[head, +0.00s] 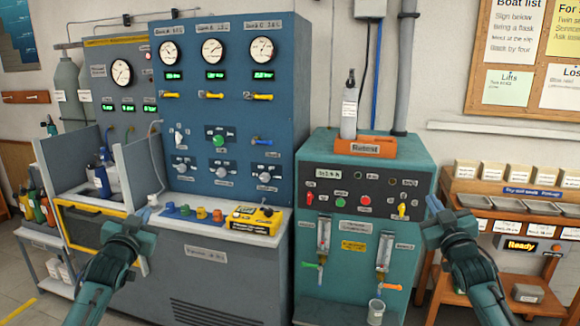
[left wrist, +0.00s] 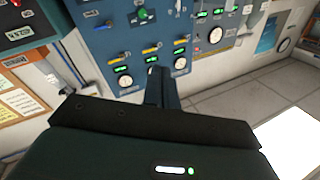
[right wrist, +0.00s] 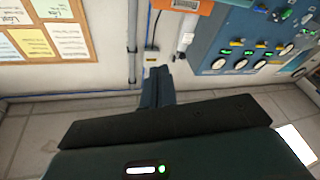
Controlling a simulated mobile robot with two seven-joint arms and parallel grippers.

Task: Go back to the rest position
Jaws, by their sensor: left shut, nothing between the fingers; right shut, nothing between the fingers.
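My left gripper (head: 145,212) is raised in front of the left end of the blue test bench's worktop. It is shut and empty, and its closed fingers also show in the left wrist view (left wrist: 156,88). My right gripper (head: 434,203) is raised in front of the right edge of the teal cabinet. It is shut and empty, and its closed fingers show in the right wrist view (right wrist: 157,88). From the head view I cannot tell whether either gripper touches anything behind it.
The blue bench (head: 222,95) carries gauges and knobs, with a yellow meter (head: 252,219) on its ledge. The teal cabinet (head: 322,148) has a bottle (head: 349,118) in an orange holder on top and a clear beaker (head: 376,312) low down. An orange shelf unit (head: 505,205) stands at right.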

